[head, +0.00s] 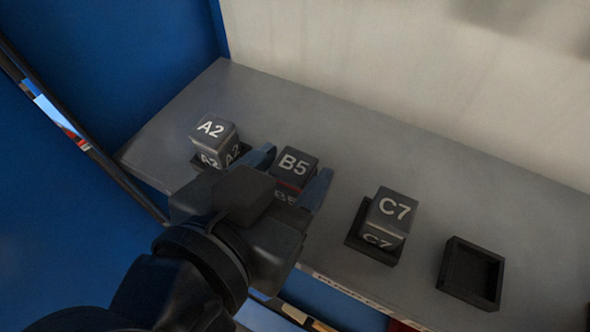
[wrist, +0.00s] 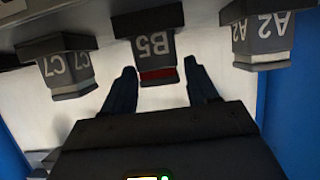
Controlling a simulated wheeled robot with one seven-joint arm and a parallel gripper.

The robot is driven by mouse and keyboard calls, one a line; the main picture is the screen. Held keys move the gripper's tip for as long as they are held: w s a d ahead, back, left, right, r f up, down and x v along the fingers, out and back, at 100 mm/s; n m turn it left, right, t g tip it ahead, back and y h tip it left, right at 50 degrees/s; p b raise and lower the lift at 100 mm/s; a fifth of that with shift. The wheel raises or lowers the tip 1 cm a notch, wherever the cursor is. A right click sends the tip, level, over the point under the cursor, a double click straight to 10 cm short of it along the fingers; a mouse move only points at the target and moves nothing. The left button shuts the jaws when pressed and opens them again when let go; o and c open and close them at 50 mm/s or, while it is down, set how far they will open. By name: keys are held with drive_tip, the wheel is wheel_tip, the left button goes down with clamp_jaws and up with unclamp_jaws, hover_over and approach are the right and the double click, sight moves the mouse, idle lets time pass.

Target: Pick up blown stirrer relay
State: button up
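Three dark cube relays stand in a row on a grey shelf: A2 (head: 214,140) at left, B5 (head: 294,166) in the middle, C7 (head: 389,216) at right. In the wrist view, B5 (wrist: 153,52) appears upside down between and beyond the open fingertips (wrist: 162,84), with visible gaps. B5's lower part is partly hidden by my gripper in the head view.
An empty black square socket (head: 472,272) sits on the shelf right of C7. A2 and C7 stand in similar sockets close to B5's sides. A pale wall (head: 400,70) rises behind the shelf (head: 300,115), and a blue panel (head: 120,50) is at left.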

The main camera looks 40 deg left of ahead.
drive_tip(key=c, duration=0.8)
drive_tip(key=shift+r, duration=0.1)
